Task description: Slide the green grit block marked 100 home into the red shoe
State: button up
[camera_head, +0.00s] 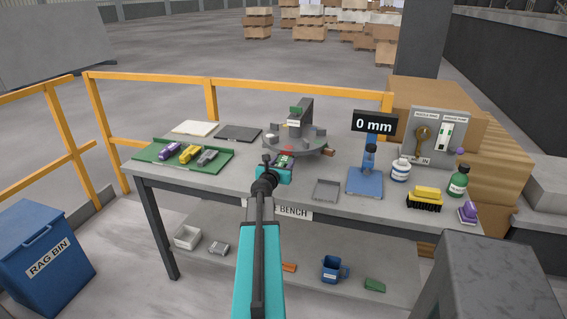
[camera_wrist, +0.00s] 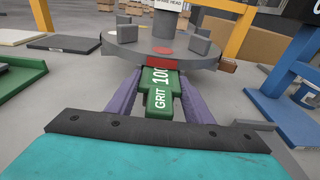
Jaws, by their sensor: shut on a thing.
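The green grit block (camera_wrist: 158,88), marked GRIT 100, is between the two purple fingers of my gripper (camera_wrist: 158,92), which is shut on it. The block points away from me, toward the round grey disc. The red shoe (camera_wrist: 160,64) shows at the near edge of the disc, at the block's far end. The block's far end meets the red shoe or lies just under it; how deep it sits is hidden. In the head view, my gripper (camera_head: 283,166) is at the near side of the disc, with the green block (camera_head: 286,159) just ahead of it.
The grey disc (camera_head: 275,142) carries several grey lugs and a post. A green tray (camera_head: 216,168) with purple, yellow and grey blocks is at left. A grey tray (camera_head: 326,198) and a blue stand (camera_head: 365,182) reading 0 mm are at right. Bottles and a brush stand further right.

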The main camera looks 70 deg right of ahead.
jog(key=shift+a+r, duration=0.15)
jog(key=shift+a, duration=1.05)
jog(key=shift+f, duration=0.2)
dwell(0.8)
jog(key=shift+d, duration=1.75)
dwell(1.5)
jog(key=shift+a+r, duration=0.2)
jog(key=shift+a, duration=1.5)
dwell(0.5)
